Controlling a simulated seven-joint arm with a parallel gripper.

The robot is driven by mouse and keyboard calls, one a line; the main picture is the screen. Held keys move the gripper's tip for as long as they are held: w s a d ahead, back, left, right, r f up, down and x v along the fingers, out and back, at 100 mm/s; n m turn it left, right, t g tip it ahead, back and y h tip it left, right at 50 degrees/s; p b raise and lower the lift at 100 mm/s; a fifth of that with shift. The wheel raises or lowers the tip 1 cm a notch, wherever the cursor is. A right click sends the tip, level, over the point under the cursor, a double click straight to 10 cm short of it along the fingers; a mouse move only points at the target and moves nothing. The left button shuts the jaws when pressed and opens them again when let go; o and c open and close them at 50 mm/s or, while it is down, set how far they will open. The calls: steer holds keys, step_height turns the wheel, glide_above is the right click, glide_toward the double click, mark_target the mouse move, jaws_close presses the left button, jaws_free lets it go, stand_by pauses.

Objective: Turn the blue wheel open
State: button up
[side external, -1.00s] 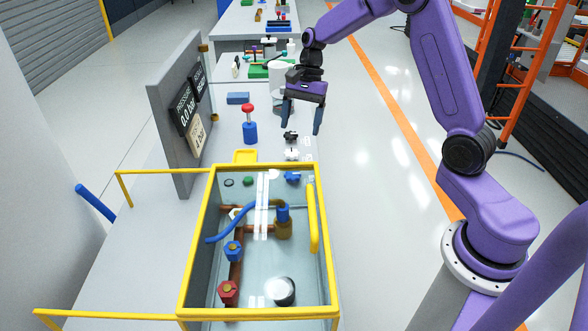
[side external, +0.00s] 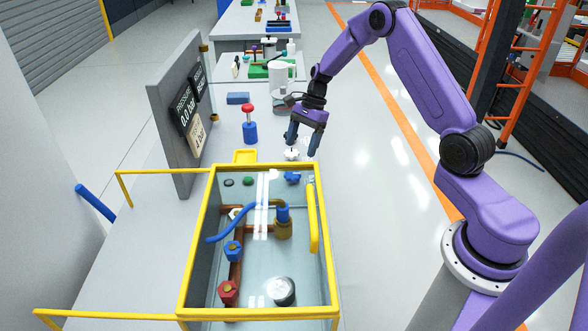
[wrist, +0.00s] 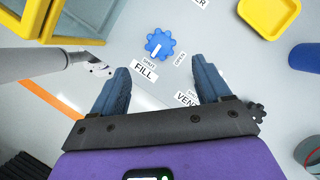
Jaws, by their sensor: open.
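The blue wheel (wrist: 159,44) is a scalloped knob above the FILL label in the wrist view. Its white mark points down, nearer the SHUT label than the OPEN label. In the side view the blue wheel (side external: 292,178) shows through the tank's glass. My gripper (side external: 301,148) is open and empty, pointing down over the panel on the tank's far side. In the wrist view my gripper (wrist: 161,66) has its fingers spread, with the wheel beyond the gap between the tips. I see no contact with the wheel.
The glass tank has a yellow frame (side external: 327,240). A yellow tray (side external: 245,156) and a blue post with a red knob (side external: 249,125) stand left of my gripper. A black wheel (wrist: 258,112) is near the right finger. A white arm-like thing (wrist: 50,61) reaches in at left.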

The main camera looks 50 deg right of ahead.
steer(key=x, duration=0.8)
steer(key=shift+a+f, duration=0.2)
steer(key=shift+f, duration=0.15)
steer(key=c, duration=1)
steer(key=shift+c, duration=0.2)
